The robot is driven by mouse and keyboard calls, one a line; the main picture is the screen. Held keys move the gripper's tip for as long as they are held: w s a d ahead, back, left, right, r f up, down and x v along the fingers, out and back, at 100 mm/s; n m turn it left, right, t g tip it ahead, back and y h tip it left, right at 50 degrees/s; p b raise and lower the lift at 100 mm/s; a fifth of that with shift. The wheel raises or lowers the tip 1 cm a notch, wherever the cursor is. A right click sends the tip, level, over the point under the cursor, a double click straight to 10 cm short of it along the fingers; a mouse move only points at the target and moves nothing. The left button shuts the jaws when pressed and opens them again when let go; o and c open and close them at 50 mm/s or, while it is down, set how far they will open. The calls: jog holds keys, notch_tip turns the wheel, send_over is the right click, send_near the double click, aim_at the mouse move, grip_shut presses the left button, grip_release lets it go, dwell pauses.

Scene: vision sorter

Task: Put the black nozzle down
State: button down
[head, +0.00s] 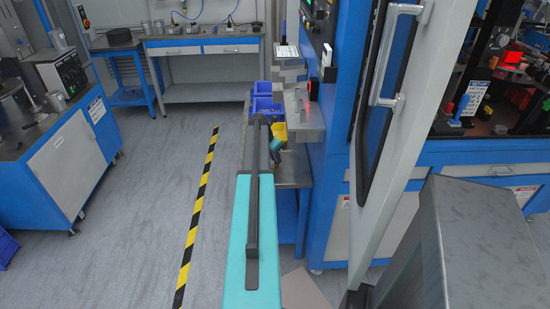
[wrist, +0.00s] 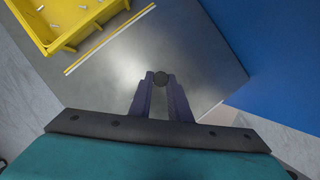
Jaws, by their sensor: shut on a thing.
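In the wrist view my gripper (wrist: 160,84) is shut on the black nozzle (wrist: 161,77), a small dark round piece between the fingertips. The nozzle is over a bare part of the grey metal table (wrist: 205,60); I cannot tell whether it touches the surface. In the head view my own arm hides most of the gripper and the nozzle cannot be made out.
A yellow bin (wrist: 38,40) with small light pieces in it stands at upper left in the wrist view, beside a white-and-yellow strip (wrist: 110,40). Blue bins (head: 262,88) stand farther back. A blue machine cabinet (head: 335,190) borders the table on the right.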

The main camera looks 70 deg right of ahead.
jog(key=shift+f, duration=0.15)
jog(key=c, duration=1.6)
grip_release()
jog(key=shift+c, duration=0.2)
jog(key=b+v, duration=0.1)
jog(key=v, duration=1.1)
jog(key=shift+a, duration=0.1)
